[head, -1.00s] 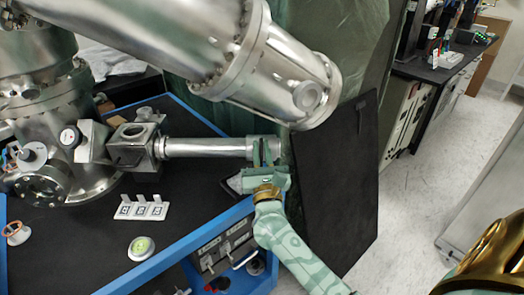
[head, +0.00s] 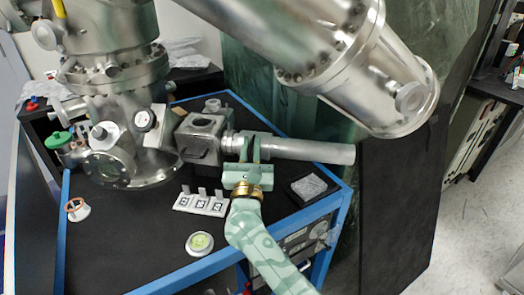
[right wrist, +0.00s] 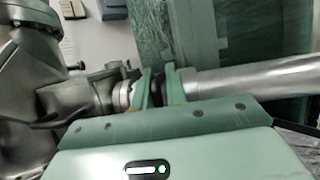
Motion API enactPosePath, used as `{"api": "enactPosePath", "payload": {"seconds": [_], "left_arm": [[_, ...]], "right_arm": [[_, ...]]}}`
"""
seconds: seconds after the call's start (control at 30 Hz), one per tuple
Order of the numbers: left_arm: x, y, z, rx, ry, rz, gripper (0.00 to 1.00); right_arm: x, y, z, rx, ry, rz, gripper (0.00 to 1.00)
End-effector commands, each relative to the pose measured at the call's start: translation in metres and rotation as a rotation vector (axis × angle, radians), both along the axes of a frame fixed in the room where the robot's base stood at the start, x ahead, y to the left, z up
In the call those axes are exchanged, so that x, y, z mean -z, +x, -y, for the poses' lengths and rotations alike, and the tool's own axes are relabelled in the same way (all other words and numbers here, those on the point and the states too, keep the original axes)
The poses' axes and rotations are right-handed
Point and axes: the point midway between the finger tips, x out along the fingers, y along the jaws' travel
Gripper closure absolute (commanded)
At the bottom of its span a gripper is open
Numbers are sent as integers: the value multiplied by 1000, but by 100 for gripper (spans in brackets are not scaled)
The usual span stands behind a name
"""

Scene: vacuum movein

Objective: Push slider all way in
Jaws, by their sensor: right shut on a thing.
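The slider (head: 264,148) is a steel collar on a horizontal metal tube (head: 315,151) that sticks out to the right of the chamber. My right gripper (head: 251,149) is shut on the slider, close to the square block (head: 202,138) at the inner end of the tube. The right wrist view shows the two green fingers (right wrist: 159,88) around it, with the bare tube (right wrist: 250,80) to the right and the chamber fitting to the left. The fingers partly hide the slider. My left gripper is out of view.
The steel chamber (head: 118,155) stands on a black table with a blue edge (head: 215,258). A large cylinder (head: 385,80) hangs above.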

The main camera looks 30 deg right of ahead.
Motion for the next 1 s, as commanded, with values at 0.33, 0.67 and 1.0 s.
{"api": "enactPosePath", "payload": {"seconds": [0.33, 0.67, 1.0], "left_arm": [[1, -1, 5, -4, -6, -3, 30], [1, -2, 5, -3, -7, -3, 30], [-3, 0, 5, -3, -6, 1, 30]], "right_arm": [[1, 3, -7, -6, -1, -3, 100], [1, 3, -5, -4, 0, -2, 69], [11, -21, -18, -4, 0, -3, 69]]}}
